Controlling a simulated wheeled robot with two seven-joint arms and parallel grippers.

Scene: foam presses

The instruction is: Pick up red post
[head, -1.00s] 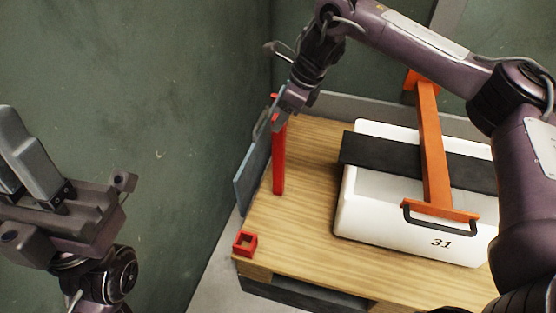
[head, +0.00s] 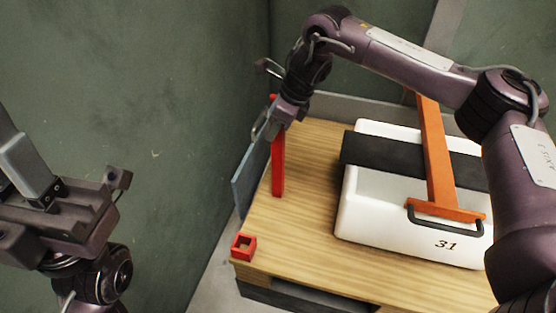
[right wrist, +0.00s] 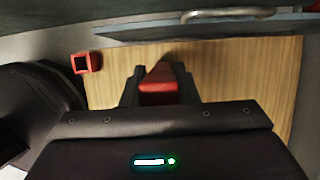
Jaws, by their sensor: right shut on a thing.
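The red post (head: 278,168) stands upright near the left edge of the wooden table, beside a blue-grey panel. My right gripper (head: 284,116) is shut on the upper part of the post. In the right wrist view the red post (right wrist: 159,88) shows end-on between the two dark fingers of my right gripper (right wrist: 159,92). The post's lower end appears at the tabletop; I cannot tell whether it touches. My left gripper (head: 22,165) is at the far left, away from the table and partly cut off; its opening is unclear.
A red square socket (head: 243,247) sits at the table's near left corner; it also shows in the right wrist view (right wrist: 86,63). The blue-grey panel (head: 250,178) stands along the left edge.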

